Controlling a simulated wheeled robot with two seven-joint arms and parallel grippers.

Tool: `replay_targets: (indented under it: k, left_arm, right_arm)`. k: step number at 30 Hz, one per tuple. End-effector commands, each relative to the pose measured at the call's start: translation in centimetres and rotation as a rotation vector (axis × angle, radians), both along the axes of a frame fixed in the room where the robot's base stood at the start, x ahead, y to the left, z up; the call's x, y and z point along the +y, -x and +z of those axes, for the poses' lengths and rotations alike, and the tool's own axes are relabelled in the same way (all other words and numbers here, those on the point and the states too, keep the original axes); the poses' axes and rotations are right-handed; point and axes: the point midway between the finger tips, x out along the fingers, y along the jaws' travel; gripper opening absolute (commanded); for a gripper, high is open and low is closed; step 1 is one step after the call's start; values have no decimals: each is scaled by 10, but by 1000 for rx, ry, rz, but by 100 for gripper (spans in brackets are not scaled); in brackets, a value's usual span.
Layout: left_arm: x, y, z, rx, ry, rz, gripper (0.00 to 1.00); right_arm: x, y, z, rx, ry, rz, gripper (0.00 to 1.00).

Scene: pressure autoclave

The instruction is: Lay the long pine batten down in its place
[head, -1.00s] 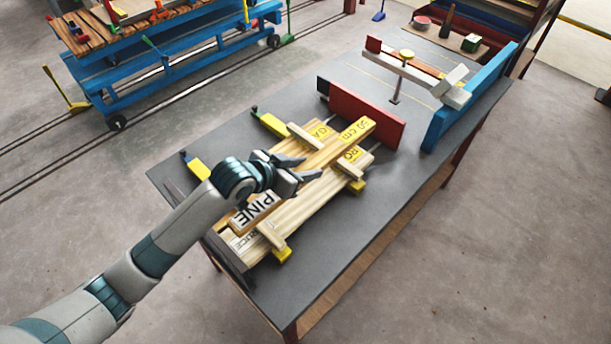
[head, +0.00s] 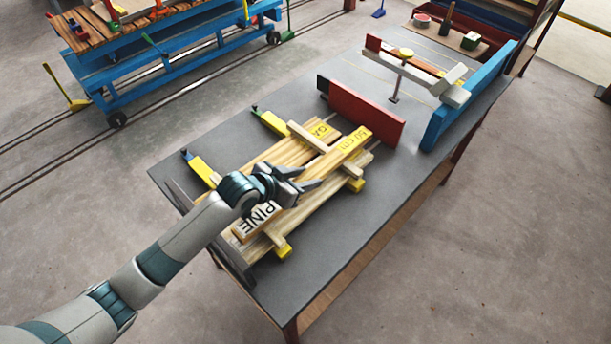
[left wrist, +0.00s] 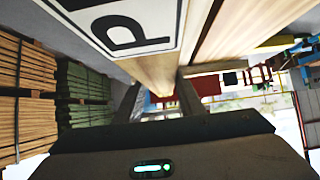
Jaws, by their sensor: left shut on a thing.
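The long pine batten, with a white PINE label (head: 260,217) and a yellow-marked far end (head: 357,139), lies lengthwise over the board stack. My left gripper (head: 308,184) is shut on it near its middle. In the left wrist view the batten (left wrist: 158,75) runs between the two fingers. Below it are pale boards (head: 312,205) with cross sticks, one at the far end (head: 307,137) and one at the near end (head: 262,240). I cannot tell whether the batten touches the sticks, as the arm hides part of it. My right gripper is not in view.
A red block (head: 367,115) stands upright just beyond the stack. Yellow pieces (head: 203,169) flank the stack. A balance-like fixture (head: 415,72) and a blue rail (head: 470,95) are at the table's far end. The grey tabletop (head: 330,255) is clear at the right.

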Motion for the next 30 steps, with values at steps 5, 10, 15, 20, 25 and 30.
replay_targets:
  k: [5,10,15,20,25,30]
  left_arm:
    - [0,0,-3,-2,2,0,3]
    - [0,0,-4,0,0,0,54]
    - [0,0,-3,0,0,0,54]
    - [0,0,-3,0,0,0,54]
    - [0,0,5,-1,0,-1,54]
    - [8,7,14,-2,-2,0,54]
  right_arm:
    - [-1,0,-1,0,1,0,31]
    - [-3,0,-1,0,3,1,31]
    - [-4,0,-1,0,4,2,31]
    - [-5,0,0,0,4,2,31]
    - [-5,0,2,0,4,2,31]
    - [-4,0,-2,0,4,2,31]
